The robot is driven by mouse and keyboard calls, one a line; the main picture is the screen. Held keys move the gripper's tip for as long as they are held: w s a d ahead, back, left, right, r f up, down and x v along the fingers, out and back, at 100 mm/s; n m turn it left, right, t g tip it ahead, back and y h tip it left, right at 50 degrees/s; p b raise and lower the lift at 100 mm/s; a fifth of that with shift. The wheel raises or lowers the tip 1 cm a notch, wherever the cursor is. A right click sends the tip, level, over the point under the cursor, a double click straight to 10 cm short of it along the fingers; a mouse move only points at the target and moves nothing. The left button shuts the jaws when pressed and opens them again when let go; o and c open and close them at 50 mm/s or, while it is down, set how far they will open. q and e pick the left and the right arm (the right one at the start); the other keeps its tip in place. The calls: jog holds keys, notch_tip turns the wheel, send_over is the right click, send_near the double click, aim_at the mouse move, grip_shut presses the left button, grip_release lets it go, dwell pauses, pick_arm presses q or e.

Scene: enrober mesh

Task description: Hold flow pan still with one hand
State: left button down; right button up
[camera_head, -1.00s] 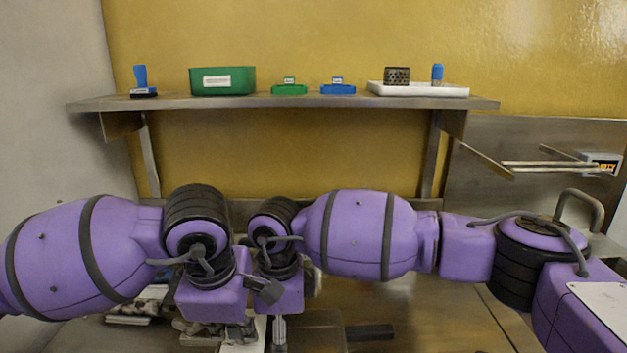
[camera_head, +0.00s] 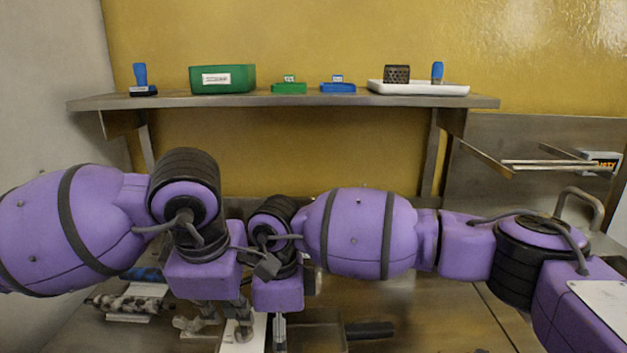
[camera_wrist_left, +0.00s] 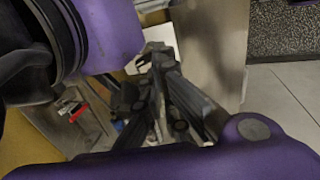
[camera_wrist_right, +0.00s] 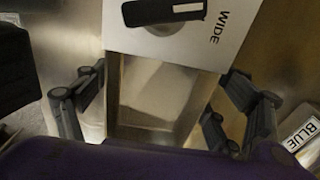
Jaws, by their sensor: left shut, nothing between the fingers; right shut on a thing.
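The flow pan seems to be the shallow metal pan (camera_wrist_right: 160,95) in the right wrist view, with a pale inside. It also shows partly in the head view (camera_head: 318,338), beside a dark bar (camera_head: 370,329). My right gripper (camera_wrist_right: 160,108) has its fingers at both sides of the pan and is shut on it. In the head view my right wrist hides most of this grip. My left gripper (camera_head: 215,330) points down left of the pan, apart from it. It is shut and empty, and its fingers also show in the left wrist view (camera_wrist_left: 158,58).
A white card reading WIDE (camera_wrist_right: 180,35) adjoins the pan, with a black-handled item on it. A BLUE label (camera_wrist_right: 302,135) lies at right. A shelf (camera_head: 290,102) holds a green bin (camera_head: 222,79), stamps and pads. A mottled roll (camera_head: 128,303) lies at left.

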pick_arm(q)
jog(key=shift+w+v, duration=0.2)
jog(key=shift+v, duration=0.65)
jog(key=shift+r, duration=0.15)
jog(key=m+h, duration=0.1)
jog(key=m, duration=0.5)
send_over(238, 339)
jog(key=s, duration=0.2)
jog(key=shift+s+a+f, duration=0.1)
jog(key=shift+a+f, duration=0.1)
jog(key=shift+f, duration=1.35)
jog(key=shift+s+a+f, duration=0.1)
jog(key=shift+a+f, duration=0.1)
jog(key=shift+f, duration=1.3)
jog(key=shift+w+d, duration=0.2)
jog(key=shift+w, duration=0.35)
jog(key=shift+w+a, duration=0.1)
jog(key=shift+a, duration=0.05)
